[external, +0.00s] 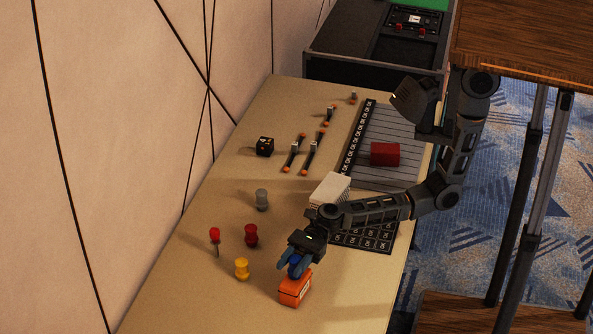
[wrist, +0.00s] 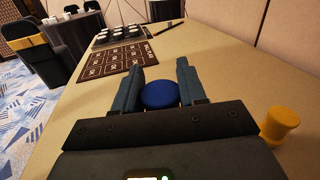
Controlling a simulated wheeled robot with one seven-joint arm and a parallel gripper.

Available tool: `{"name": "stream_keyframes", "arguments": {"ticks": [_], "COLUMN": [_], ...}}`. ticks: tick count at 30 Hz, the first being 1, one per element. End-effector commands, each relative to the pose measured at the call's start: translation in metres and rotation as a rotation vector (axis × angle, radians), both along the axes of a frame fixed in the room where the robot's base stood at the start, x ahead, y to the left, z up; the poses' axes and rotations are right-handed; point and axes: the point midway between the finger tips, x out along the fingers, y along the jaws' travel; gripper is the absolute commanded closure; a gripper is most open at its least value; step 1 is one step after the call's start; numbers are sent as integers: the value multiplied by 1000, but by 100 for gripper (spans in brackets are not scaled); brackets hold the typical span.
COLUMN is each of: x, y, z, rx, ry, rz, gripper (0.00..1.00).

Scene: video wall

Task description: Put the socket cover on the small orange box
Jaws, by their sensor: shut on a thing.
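The small orange box (external: 294,290) sits on the tan table near its front end, with a pale label on its side. My gripper (external: 294,268) is right above the box and points down at it. It is shut on a round blue piece (wrist: 160,96), which I take to be the socket cover. In the external view the blue cover (external: 296,260) shows partly between the fingers. I cannot tell whether it touches the box top. The orange box does not show in the wrist view, hidden behind the cover and my gripper (wrist: 160,92).
A yellow knob-shaped piece (external: 242,269) stands left of the box; a dark red one (external: 251,235), a red-topped pin (external: 215,235) and a grey one (external: 262,200) stand farther back.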

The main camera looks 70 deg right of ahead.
Motion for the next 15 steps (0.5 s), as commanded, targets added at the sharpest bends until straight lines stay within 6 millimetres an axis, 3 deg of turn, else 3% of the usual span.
{"name": "stream_keyframes", "arguments": {"ticks": [10, 11, 15], "x": [0, 0, 0], "y": [0, 0, 0], "z": [-4, -2, -2], "rx": [1, 1, 1], "ry": [0, 0, 0], "rz": [0, 0, 0], "gripper": [87, 56, 43]}}
